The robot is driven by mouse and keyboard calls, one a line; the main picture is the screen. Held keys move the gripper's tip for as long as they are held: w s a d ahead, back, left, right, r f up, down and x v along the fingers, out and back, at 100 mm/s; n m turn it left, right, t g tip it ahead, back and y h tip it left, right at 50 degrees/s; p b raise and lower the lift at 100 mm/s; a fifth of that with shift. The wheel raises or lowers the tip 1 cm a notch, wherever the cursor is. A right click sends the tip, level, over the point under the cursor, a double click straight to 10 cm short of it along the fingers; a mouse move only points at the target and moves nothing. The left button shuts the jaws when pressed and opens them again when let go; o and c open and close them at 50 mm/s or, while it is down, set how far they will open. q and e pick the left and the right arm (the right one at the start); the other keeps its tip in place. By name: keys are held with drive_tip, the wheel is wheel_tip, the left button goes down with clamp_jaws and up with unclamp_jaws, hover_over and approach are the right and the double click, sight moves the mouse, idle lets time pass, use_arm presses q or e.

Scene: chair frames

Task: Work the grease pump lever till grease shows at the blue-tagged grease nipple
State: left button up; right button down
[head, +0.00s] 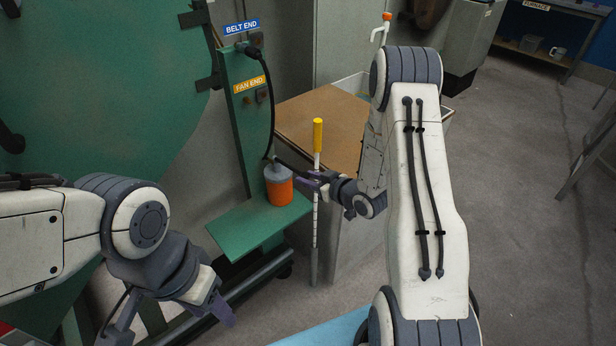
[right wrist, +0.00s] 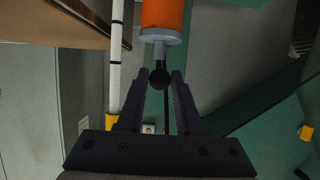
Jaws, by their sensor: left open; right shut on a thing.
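The grease pump (head: 279,188) is an orange cylinder with a grey cap, standing on a green shelf. In the right wrist view, its orange body (right wrist: 162,12) is at the top. My right gripper (head: 312,181) is beside the pump, shut on the black knob of its lever (right wrist: 160,77). A black hose (head: 271,110) rises from the pump to the grease nipple (head: 250,48) under the blue BELT END tag (head: 241,27). The hose end covers that nipple; I cannot make out any grease there. My left gripper (head: 165,328) is open and empty at the lower left.
The yellow FAN END tag (head: 249,84) is lower on the green post. A white rod with a yellow top (head: 318,135) stands upright close to my right gripper. A brown-topped cabinet (head: 325,125) is behind it. Open floor (head: 530,240) lies to the right.

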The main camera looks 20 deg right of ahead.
drive_tip(key=r+p, duration=0.1)
drive_tip(key=w+r+p, duration=0.1)
drive_tip(key=r, duration=0.1)
drive_tip(key=r+p, duration=0.2)
drive_tip(key=shift+w+a+r, duration=0.2)
drive_tip(key=shift+w+a, duration=0.1)
drive_tip(key=shift+w, duration=0.1)
drive_tip(key=shift+w+r, duration=0.15)
drive_tip(key=shift+w, duration=0.05)
drive_tip(key=shift+w+a+r+p, duration=0.2)
drive_tip(key=shift+w+r+p, duration=0.2)
drive_tip(key=shift+r+p, duration=0.4)
drive_tip(key=shift+c, duration=2.4)
unclamp_jaws()
drive_tip(key=shift+f, duration=0.15)
drive_tip(key=shift+s, duration=0.1)
